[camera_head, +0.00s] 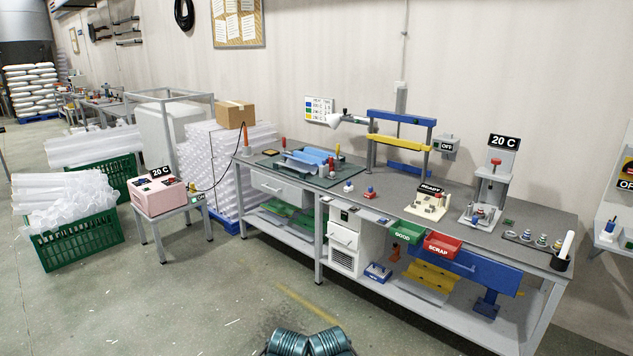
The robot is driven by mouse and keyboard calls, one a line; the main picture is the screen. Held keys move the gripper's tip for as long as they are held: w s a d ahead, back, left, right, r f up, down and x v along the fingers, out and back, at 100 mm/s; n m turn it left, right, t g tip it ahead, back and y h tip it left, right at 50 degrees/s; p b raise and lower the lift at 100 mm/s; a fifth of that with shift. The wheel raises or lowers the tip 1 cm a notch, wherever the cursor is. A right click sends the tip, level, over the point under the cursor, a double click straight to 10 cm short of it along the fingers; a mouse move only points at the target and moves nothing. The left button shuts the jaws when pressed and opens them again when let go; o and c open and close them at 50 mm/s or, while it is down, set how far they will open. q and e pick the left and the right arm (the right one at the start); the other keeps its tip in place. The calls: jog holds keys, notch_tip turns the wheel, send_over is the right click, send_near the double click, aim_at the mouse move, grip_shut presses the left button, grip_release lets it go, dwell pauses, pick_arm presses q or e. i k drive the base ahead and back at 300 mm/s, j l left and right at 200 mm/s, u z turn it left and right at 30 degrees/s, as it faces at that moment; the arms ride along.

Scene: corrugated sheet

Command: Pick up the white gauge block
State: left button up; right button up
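I see neither of my grippers, and nothing touches either piece. Only dark ribbed parts, which look like mine, show at the bottom edge.
Blue corrugated sheet (307,158) lies on a dark mat behind and left. A READY fixture (429,203), a 20 C press (488,190) and green (408,231) and red (442,246) bins are to the right. Open floor lies in front of the bench.

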aim_at(349, 188)
jog(key=i, duration=1.1)
jog(key=i+j+z, duration=0.1)
jog(key=i, duration=1)
jog(key=i+j+z, duration=0.2)
jog(key=i+z, duration=0.2)
jog(key=i, duration=0.25)
jog(key=i+j+z, duration=0.45)
jog(key=i, duration=0.15)
jog(key=i+j+z, duration=0.4)
jog(key=i+j, duration=0.1)
jog(key=i, duration=0.05)
